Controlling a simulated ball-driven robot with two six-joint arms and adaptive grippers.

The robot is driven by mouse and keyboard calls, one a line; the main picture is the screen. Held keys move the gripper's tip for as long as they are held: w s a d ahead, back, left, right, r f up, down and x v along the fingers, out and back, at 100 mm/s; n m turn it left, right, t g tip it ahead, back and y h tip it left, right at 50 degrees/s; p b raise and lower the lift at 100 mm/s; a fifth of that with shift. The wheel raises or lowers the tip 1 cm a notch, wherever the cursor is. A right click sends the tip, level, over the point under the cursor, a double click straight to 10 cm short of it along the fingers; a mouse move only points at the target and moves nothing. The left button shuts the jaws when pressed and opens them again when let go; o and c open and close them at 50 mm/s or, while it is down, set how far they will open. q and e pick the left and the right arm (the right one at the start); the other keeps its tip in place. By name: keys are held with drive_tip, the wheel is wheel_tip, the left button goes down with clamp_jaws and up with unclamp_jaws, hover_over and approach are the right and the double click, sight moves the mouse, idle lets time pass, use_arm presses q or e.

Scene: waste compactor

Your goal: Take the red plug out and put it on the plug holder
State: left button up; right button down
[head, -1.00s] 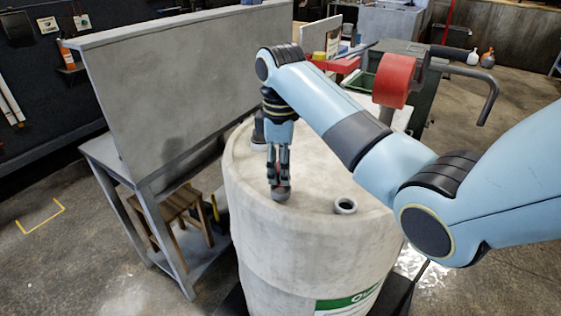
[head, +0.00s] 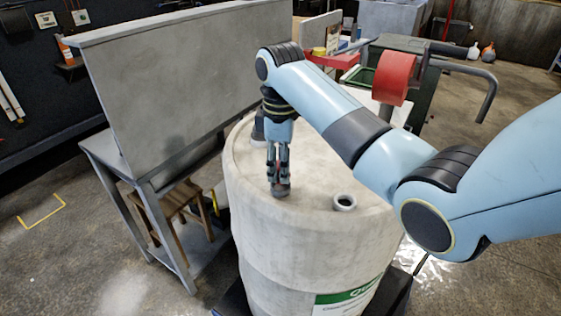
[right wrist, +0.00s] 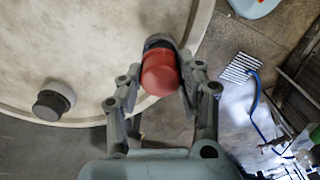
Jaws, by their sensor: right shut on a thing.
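The pale drum (head: 300,250) stands in the middle of the head view. My right gripper (head: 279,183) points down at the drum's top, near its front left edge. In the right wrist view my right gripper (right wrist: 158,92) is shut on the red plug (right wrist: 160,72), which sits between its fingers. A dark grey ring (right wrist: 158,41) shows against the plug's far end; whether the plug still sits in it I cannot tell. A short grey ring-shaped neck (head: 344,203) stands on the drum to the right. I cannot tell which part is the plug holder. My left gripper is out of view.
A grey panel (head: 190,80) on a metal bench stands left of the drum, with a wooden stool (head: 178,205) beneath. Behind the drum are a green bin (head: 405,60) and a red roller (head: 394,78). The wrist view shows a dark-topped cylinder (right wrist: 50,103) on the drum.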

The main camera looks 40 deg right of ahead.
idle(0.7)
drive_tip(key=shift+p, duration=0.4)
drive_tip(key=shift+f+b, duration=0.6)
drive_tip(key=shift+f, duration=0.65)
idle(0.4)
drive_tip(key=c, duration=0.8)
unclamp_jaws()
drive_tip(key=shift+o, duration=0.2)
drive_tip(key=shift+r, duration=0.1)
drive_tip(key=shift+c, duration=0.5)
